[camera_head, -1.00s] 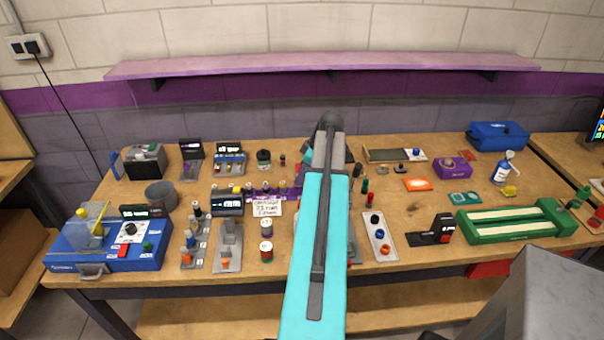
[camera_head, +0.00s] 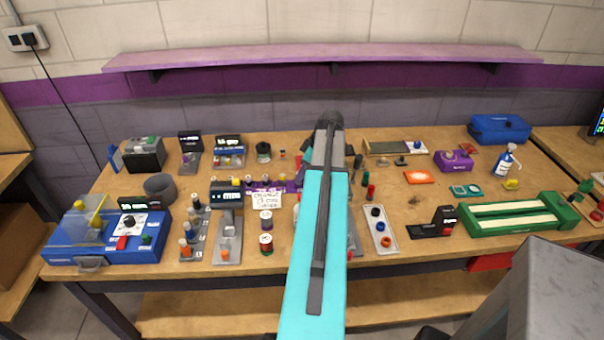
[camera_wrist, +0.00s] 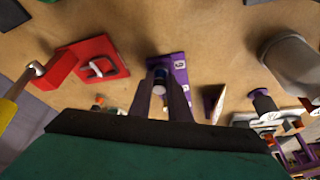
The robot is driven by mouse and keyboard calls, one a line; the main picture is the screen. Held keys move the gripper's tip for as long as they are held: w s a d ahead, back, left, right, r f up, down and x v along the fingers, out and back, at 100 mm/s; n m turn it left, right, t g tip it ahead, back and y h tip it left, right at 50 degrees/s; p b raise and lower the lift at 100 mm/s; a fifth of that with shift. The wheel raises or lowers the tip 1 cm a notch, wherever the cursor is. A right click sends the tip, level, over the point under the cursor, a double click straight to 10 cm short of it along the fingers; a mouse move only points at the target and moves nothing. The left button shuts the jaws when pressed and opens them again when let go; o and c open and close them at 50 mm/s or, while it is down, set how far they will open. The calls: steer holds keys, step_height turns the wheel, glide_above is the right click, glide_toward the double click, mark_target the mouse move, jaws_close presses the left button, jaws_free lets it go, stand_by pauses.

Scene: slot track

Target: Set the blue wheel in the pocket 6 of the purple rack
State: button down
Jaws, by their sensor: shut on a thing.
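In the wrist view my gripper (camera_wrist: 161,97) is shut on the blue wheel (camera_wrist: 159,80), a small round piece with a dark blue and pale surface, between the fingertips. The end of the purple rack (camera_wrist: 179,62) lies right under and behind the wheel, with white number labels on its face. I cannot tell whether the wheel touches the rack or sits in a pocket. In the head view the purple rack (camera_head: 264,185) runs along the middle of the bench with several small pieces on it. My arm hides its right end, my gripper and the wheel.
In the wrist view a red device (camera_wrist: 92,62) is left of the rack, and a grey cup-like thing (camera_wrist: 288,65) is at right. A white tray (camera_head: 382,232) is right of my arm.

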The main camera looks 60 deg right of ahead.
steer(key=shift+f, duration=0.15)
stand_by(0.4)
steer(key=c, duration=1.6)
jaws_free()
steer(key=shift+o, duration=0.2)
steer(key=b+v, duration=0.3)
steer(key=v, duration=1.1)
steer(key=shift+f, duration=0.1)
